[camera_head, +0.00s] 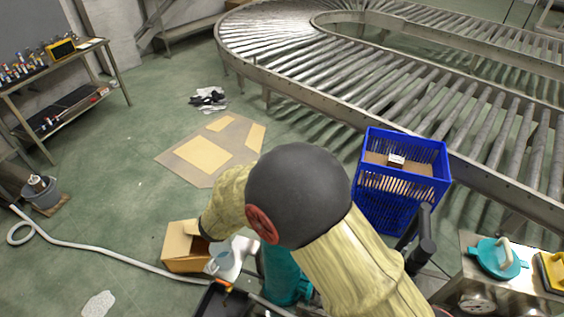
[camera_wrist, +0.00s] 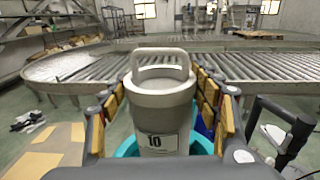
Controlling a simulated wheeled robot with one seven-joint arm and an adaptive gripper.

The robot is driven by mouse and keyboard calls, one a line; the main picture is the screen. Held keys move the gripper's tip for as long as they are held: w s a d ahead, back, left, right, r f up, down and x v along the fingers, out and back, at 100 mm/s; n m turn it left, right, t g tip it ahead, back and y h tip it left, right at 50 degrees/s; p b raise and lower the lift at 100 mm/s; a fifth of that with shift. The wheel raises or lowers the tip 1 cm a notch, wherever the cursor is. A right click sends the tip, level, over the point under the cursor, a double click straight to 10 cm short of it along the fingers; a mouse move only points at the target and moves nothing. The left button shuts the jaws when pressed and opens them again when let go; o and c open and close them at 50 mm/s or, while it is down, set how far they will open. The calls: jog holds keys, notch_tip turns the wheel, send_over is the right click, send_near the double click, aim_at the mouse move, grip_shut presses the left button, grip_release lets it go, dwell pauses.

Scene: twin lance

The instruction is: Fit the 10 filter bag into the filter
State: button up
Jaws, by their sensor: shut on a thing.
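The filter bag (camera_wrist: 160,100) is a pale grey cylinder with a loop handle on top and a label reading 10. It is upright in the wrist view, between the padded fingers of my gripper (camera_wrist: 162,88), which is shut on it. The teal rim of the filter (camera_wrist: 202,146) shows on both sides of the bag's lower part. I cannot tell how far the bag reaches into it. In the head view, the teal filter body (camera_head: 284,276) is partly hidden by my arm, and the bag and gripper are hidden.
A teal lid (camera_head: 497,258) and a yellow item (camera_head: 554,270) lie on a metal cart at the right. A blue crate (camera_head: 400,205) stands by the roller conveyor (camera_head: 375,85). A cardboard box (camera_head: 184,247) and a hose (camera_head: 95,250) lie to the left. Flat cardboard (camera_head: 205,155) covers some floor.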

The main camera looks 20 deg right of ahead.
jog(key=shift+f+b, duration=3.7)
jog(key=shift+f, duration=3.55)
jog(key=shift+r, duration=0.1)
